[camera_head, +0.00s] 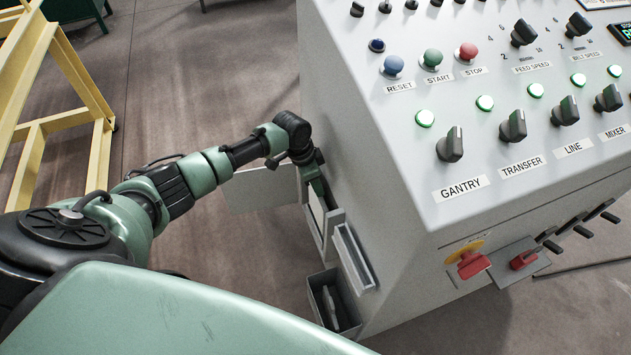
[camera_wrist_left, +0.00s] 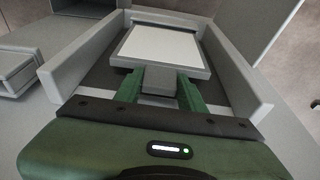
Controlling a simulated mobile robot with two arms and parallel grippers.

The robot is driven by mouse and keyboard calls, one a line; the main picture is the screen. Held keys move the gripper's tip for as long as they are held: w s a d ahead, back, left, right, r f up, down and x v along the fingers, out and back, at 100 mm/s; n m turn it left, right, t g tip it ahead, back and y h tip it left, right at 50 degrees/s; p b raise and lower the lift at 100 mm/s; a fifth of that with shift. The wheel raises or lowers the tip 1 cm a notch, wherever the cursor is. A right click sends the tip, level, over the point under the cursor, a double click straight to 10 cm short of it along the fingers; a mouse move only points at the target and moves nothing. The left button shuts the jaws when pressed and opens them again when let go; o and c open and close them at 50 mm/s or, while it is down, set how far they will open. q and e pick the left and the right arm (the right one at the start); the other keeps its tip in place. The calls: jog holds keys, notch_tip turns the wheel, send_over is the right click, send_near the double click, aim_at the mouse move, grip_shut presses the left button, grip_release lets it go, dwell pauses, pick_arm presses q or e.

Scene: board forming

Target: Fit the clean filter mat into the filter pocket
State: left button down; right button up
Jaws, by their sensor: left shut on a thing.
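The clean filter mat (camera_wrist_left: 160,46) is a pale, flat square in a thin grey frame, with a grey tab at its near edge. My left gripper (camera_wrist_left: 160,90) has its green fingers shut on that tab. The mat lies between the raised grey walls of the filter pocket (camera_wrist_left: 237,75), with dark floor showing on both sides. I cannot tell whether it touches the floor. In the head view my left gripper (camera_head: 318,185) is at the filter pocket (camera_head: 331,232) on the cabinet's left side, and it hides most of the mat. My right gripper is out of view.
A pale open door panel (camera_head: 262,188) stands left of the pocket. A narrow grey holder (camera_head: 354,258) and an open bin (camera_head: 318,281) with a grey thing inside are nearer on the cabinet (camera_head: 390,190). A yellow frame (camera_head: 98,150) stands at the left.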

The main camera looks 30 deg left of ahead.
pick_arm(q)
jog(key=shift+r, duration=0.1)
dwell(0.3)
jog(key=shift+f+b, duration=1.85)
jog(key=shift+f, duration=1.05)
jog(key=c, duration=0.8)
grip_release()
jog(key=shift+o, duration=0.2)
jog(key=v, duration=0.8)
jog(key=shift+p, duration=0.35)
